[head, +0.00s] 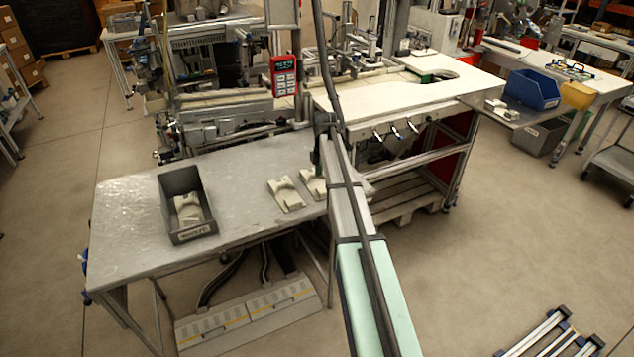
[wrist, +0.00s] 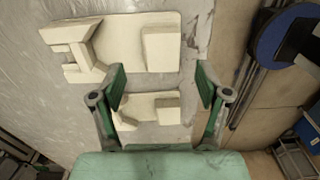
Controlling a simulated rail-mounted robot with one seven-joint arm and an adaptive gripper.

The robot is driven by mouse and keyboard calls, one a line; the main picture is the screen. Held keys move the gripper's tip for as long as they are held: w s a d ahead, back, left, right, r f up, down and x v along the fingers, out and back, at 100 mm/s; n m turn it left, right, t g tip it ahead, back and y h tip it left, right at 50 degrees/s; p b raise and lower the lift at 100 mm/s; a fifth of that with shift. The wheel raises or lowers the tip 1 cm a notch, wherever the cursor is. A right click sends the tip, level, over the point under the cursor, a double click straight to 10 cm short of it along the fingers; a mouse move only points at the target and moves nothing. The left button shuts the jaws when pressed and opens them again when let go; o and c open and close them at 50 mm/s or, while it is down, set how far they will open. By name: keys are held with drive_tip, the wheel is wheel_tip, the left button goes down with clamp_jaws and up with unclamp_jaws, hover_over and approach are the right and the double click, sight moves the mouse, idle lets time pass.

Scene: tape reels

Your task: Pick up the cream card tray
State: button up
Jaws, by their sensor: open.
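Two cream card trays lie on the grey metal table, one in full view (head: 286,194) in the head view and one (head: 312,184) partly hidden by my arm. In the wrist view one cream tray (wrist: 158,48) lies beyond my fingertips. Another cream piece (wrist: 150,108) shows between my fingers, its near side close to the gripper body. My gripper (wrist: 162,82) is open, with a green-padded finger on either side of this piece. I cannot tell whether the fingers touch it. A further cream piece (head: 188,208) lies in a dark grey bin.
The dark grey bin (head: 192,236) stands on the left part of the metal table (head: 125,225). A white-topped workbench (head: 400,95) and a red handheld device (head: 285,76) stand behind. The table between bin and trays is clear. In the wrist view, the table edge lies to the right.

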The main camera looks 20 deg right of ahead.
sight(324, 188)
drive_tip(key=shift+s+f+p, duration=0.1)
drive_tip(key=shift+f+p, duration=0.9)
drive_tip(key=shift+f, duration=1.35)
drive_tip(key=c, duration=1.3)
